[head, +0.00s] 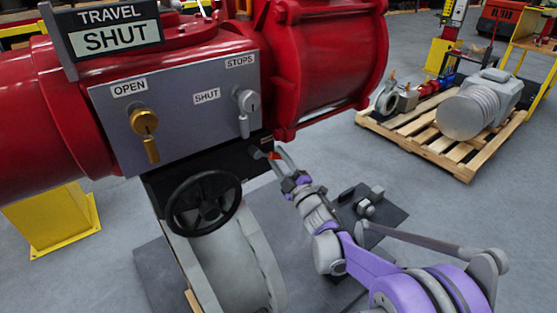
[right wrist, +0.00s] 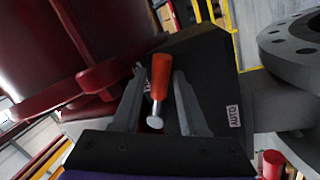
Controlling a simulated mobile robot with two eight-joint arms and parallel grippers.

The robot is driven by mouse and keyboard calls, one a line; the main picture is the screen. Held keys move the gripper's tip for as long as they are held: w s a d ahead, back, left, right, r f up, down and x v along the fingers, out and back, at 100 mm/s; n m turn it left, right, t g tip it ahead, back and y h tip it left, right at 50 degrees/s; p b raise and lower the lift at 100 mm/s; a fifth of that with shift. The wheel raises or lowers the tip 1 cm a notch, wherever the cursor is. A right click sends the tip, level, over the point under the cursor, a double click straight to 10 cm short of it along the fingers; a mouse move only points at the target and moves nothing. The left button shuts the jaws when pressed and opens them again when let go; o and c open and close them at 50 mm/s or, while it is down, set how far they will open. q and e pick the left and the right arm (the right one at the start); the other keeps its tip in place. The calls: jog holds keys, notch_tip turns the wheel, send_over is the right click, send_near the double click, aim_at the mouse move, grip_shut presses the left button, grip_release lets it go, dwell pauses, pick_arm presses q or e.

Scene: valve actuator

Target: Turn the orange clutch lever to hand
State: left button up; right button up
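The clutch lever shows in the right wrist view as an orange grip (right wrist: 160,75) on a short metal rod, against a black housing (right wrist: 205,65). In the head view only a small orange bit of the lever (head: 273,155) shows at the housing's right end, beside my fingertips. My right gripper (head: 280,158) is open. In the right wrist view its two fingers stand on either side of the lever, with gaps visible on both sides. My left gripper is not in view.
A black handwheel (head: 203,203) sits left of the lever. A grey panel (head: 180,115) with brass and silver knobs is above, on the red actuator (head: 330,50). An AUTO label (right wrist: 234,116) is on the housing. A wooden pallet (head: 440,135) with machine parts stands at the right.

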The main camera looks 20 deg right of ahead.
jog(key=shift+o, duration=0.7)
jog(key=b+v, duration=0.1)
jog(key=v, duration=0.9)
jog(key=shift+s, duration=0.4)
jog(key=shift+f, duration=0.1)
